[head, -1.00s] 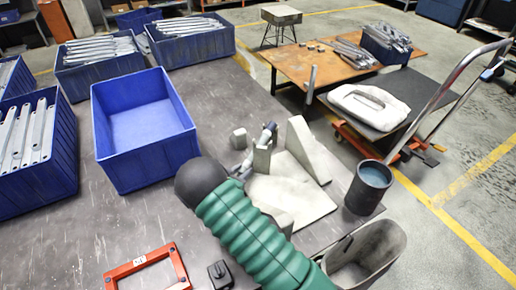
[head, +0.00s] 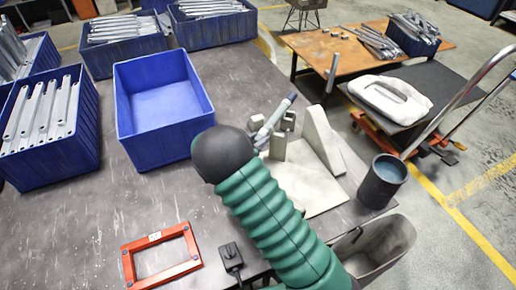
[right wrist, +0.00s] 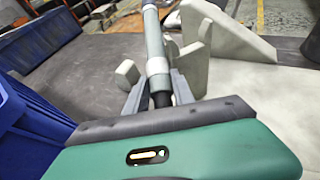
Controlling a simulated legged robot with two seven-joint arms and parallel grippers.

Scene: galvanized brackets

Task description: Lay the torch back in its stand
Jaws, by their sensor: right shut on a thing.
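The torch (head: 275,118) is a slim grey-blue cylinder with a dark far end. In the right wrist view the torch (right wrist: 155,52) points away from me, its near end between the fingers. My right gripper (head: 259,140), partly hidden by its dark wrist in the head view, is shut on it; the fingers (right wrist: 158,92) also show in the right wrist view. Pale upright blocks (head: 277,147) beside the torch look like its stand. One notched upright (right wrist: 195,62) is right of the torch. I cannot tell whether the torch touches it. My left gripper is out of view.
A pale plate with a triangular upright (head: 319,140) stands right of the torch. A dark cup (head: 382,182) and a grey bin (head: 388,245) are farther right. An empty blue crate (head: 125,105) stands left.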

